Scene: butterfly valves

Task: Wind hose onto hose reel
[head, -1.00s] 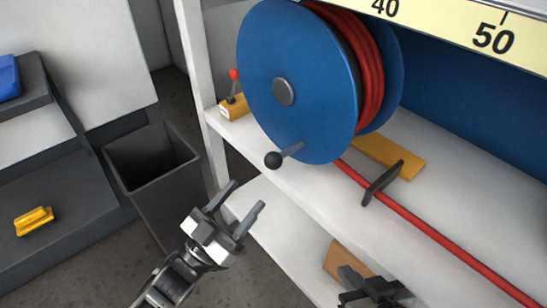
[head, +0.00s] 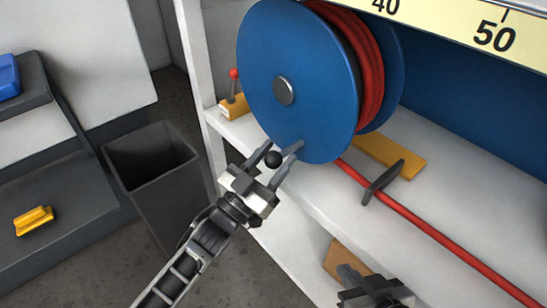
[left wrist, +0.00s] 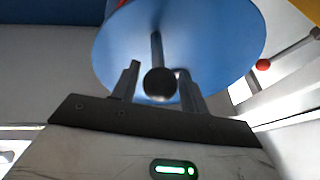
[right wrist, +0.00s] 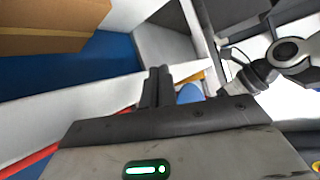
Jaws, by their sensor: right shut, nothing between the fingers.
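The blue hose reel (head: 262,60) stands on the shelf with red hose (head: 368,75) wound on it. A stretch of red hose (head: 430,228) runs off to the lower right through a dark guide (head: 381,182). The crank has a black ball knob (head: 273,159). My left gripper (head: 278,161) is open, its fingers on either side of the knob; the left wrist view also shows the knob (left wrist: 160,83) between the fingers, with no clear contact. My right gripper (head: 350,278) is shut and empty at the lower front of the shelf; its closed fingers show in the right wrist view (right wrist: 158,86).
A yellow block with a red-topped lever (head: 234,105) sits left of the reel beside a white post (head: 197,80). A yellow plate (head: 390,155) lies behind the hose. A dark bin (head: 150,165) stands on the floor at left. A brown block (head: 345,258) is near my right gripper.

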